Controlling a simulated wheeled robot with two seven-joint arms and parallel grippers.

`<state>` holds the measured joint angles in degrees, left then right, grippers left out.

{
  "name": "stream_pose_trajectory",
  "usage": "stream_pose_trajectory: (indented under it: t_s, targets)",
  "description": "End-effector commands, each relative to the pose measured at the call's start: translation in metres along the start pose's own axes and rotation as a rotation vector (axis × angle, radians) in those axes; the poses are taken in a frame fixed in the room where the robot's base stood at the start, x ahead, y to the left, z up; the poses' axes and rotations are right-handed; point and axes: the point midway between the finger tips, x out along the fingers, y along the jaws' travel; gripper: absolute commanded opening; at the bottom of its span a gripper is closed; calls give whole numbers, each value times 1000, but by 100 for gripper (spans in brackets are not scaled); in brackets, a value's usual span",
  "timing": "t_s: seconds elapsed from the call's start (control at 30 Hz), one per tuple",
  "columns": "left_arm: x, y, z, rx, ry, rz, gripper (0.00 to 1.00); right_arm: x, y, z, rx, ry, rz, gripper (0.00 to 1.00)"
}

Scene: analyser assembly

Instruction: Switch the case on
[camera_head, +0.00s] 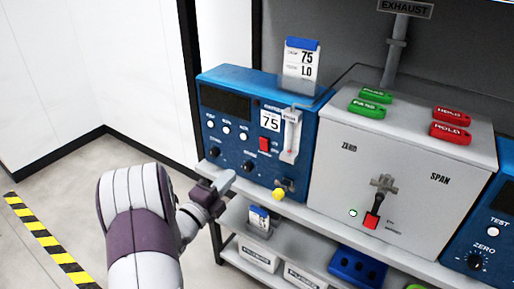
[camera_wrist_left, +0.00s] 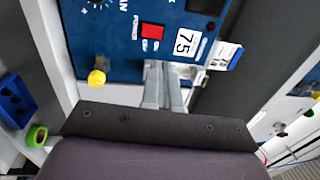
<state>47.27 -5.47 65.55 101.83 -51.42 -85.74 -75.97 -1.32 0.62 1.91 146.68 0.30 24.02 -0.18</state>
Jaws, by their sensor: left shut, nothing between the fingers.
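A blue case (camera_head: 225,120) with a dark display, knobs and a 75 label stands at the left of the bench. Its red switch (camera_head: 264,144) is right of the knobs; it also shows in the left wrist view (camera_wrist_left: 152,31). My left gripper (camera_head: 230,181) is shut and empty in front of the blue case's lower front. In the left wrist view its fingers (camera_wrist_left: 163,85) point at the blue panel, apart from the red switch. My right gripper is out of view.
A yellow knob (camera_head: 278,194) juts out low on the blue case. Green tags (camera_head: 367,108) and red HOLD tags (camera_head: 450,131) lie on the grey case. Another blue unit (camera_head: 490,225) stands at right. A lower shelf holds white boxes (camera_head: 258,253) and a blue holder (camera_head: 357,267).

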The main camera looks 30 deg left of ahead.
Motion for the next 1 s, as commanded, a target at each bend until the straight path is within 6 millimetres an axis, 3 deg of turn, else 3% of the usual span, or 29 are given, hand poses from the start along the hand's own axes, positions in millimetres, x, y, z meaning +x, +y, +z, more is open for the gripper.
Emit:
stream_pose_trajectory:
  t_s: [0.17, 0.6, 0.8, 1.0]
  targets:
    - [25, 0, -2, -2, 5, 0, 0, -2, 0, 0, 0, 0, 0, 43]
    - [115, 0, -1, -3, 2, 1, 0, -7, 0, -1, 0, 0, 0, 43]
    - [135, 0, -1, -2, 1, 0, 0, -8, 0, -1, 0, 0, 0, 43]
    - [138, 0, 0, -2, 0, 1, 0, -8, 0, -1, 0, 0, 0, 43]
